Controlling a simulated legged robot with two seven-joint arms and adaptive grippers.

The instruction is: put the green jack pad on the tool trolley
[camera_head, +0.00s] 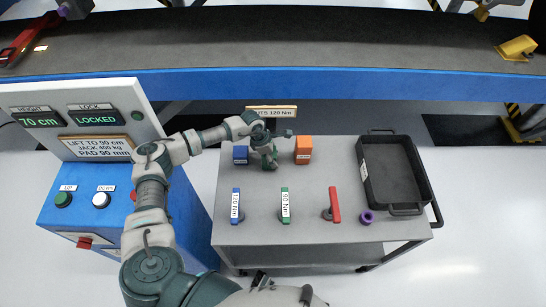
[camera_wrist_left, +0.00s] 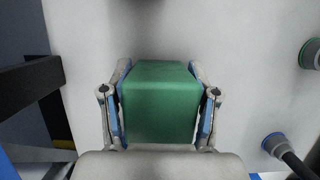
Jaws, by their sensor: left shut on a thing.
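My left gripper (camera_head: 270,163) is over the back part of the grey tool trolley (camera_head: 300,228), between a blue block and an orange block. In the left wrist view, my left gripper (camera_wrist_left: 160,108) is shut on the green jack pad (camera_wrist_left: 160,100), with a finger on each side. In the head view the pad is mostly hidden by the gripper. I cannot tell whether the pad touches the trolley top. My right gripper is not in view.
The blue block (camera_head: 241,155) and the orange block (camera_head: 303,150) flank the gripper. Blue (camera_head: 235,205), green (camera_head: 285,205) and red (camera_head: 335,205) handled tools stand in front. A black tray (camera_head: 395,175) lies right. A control box (camera_head: 85,125) stands left. A blue-edged beam (camera_head: 300,82) crosses behind.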

